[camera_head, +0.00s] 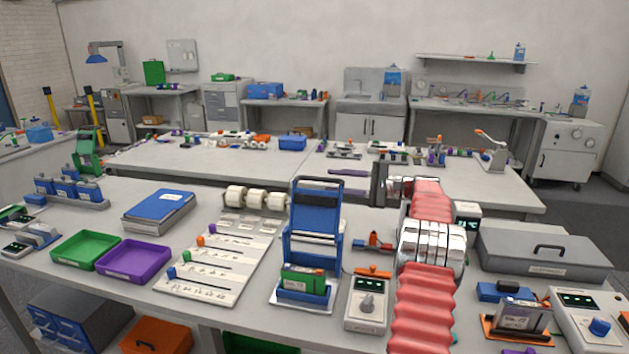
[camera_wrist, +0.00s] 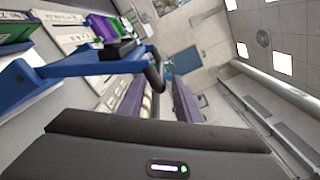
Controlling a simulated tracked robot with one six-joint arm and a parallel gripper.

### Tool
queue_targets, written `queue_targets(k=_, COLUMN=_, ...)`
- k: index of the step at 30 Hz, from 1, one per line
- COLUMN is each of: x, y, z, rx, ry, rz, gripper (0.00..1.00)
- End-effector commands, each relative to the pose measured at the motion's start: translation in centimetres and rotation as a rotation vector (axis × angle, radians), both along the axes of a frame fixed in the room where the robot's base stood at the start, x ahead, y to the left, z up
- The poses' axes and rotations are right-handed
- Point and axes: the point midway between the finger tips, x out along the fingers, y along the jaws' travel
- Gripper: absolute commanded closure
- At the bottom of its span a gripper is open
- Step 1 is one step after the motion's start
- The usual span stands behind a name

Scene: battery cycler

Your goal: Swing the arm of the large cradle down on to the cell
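The large cradle (camera_head: 290,296) stands on the near bench with its blue arm (camera_head: 312,225) swung up, almost upright. A green cell (camera_head: 303,281) sits in the cradle's base below. The arm's black handle bar (camera_head: 318,180) is at its top; in the wrist view the handle (camera_wrist: 155,70) shows at the end of the blue arm (camera_wrist: 90,66). My gripper (camera_head: 347,184) is at the right of the handle, with its purple fingers spread. In the wrist view the handle lies between the fingertips (camera_wrist: 158,82); I cannot tell whether they touch it.
A grey case (camera_head: 545,254) is at right.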

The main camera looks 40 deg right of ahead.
Motion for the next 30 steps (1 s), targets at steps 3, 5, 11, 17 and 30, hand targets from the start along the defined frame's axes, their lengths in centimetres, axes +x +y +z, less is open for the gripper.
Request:
queue_targets(k=3, x=1.5, y=1.3, z=0.0, rx=0.0, ry=0.0, rz=0.002, gripper=0.69)
queue_targets(k=5, x=2.3, y=1.8, z=0.0, rx=0.0, ry=-0.001, rz=0.001, gripper=0.69)
queue_targets(k=11, x=4.4, y=3.4, z=0.0, rx=0.0, ry=0.0, rz=-0.001, gripper=0.69)
queue_targets(k=17, x=5.4, y=4.1, z=0.0, rx=0.0, ry=0.0, rz=-0.001, gripper=0.69)
queue_targets(k=30, x=5.4, y=4.1, z=0.0, rx=0.0, ry=0.0, rz=-0.003, gripper=0.8)
